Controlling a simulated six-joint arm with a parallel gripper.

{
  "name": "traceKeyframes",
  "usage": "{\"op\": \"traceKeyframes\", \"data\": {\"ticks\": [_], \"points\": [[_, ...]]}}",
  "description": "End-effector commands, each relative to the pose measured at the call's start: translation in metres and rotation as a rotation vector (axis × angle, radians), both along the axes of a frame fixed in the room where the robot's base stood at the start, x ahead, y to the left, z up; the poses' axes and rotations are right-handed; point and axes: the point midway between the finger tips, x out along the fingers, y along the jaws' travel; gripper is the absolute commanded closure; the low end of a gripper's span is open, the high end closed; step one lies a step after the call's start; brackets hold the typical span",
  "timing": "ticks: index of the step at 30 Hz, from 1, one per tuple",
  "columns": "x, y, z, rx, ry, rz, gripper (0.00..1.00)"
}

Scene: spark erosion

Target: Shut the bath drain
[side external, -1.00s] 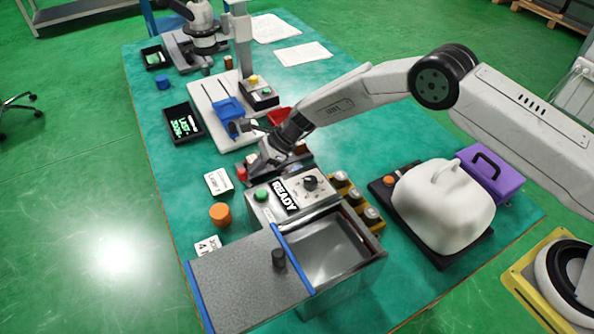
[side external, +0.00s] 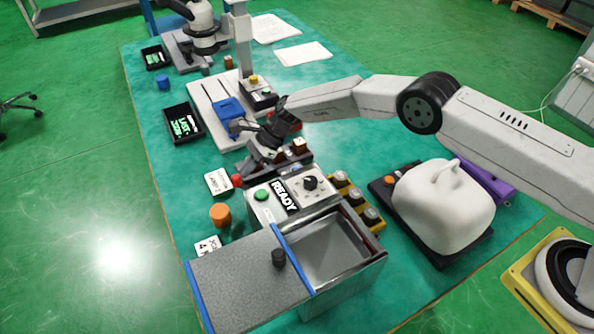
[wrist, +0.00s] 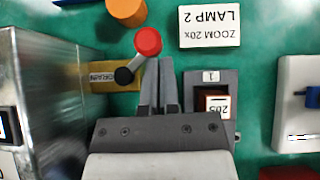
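The bath is a metal tank (side external: 345,262) with a grey sliding cover (side external: 235,285) over its left part; its inside shows grey. In the wrist view, the drain valve has a yellow body labelled DRAIN (wrist: 103,77) beside the tank wall. The red knob also shows in the side view (side external: 237,181). My gripper (wrist: 160,65) has its fingers together with nothing seen between them, just right of the lever and very close to it. I cannot tell whether they touch.
An orange cylinder (side external: 220,215) and white cards (side external: 218,181) lie near the valve. A rack with a brown block (wrist: 218,103) is right of my fingers. A READY control box (side external: 290,195) stands beside the bath. A white covered item (side external: 443,205) stands right.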

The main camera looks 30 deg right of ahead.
Motion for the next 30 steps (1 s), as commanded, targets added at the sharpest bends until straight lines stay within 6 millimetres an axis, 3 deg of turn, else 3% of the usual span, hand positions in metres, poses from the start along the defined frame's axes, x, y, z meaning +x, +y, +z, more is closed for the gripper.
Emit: {"op": "traceKeyframes", "data": {"ticks": [16, 30], "points": [[0.0, 0.008, -0.001, 0.001, -0.001, 0.159, 1.0], [-0.001, 0.018, 0.001, 0.001, -0.001, 0.156, 1.0]]}}
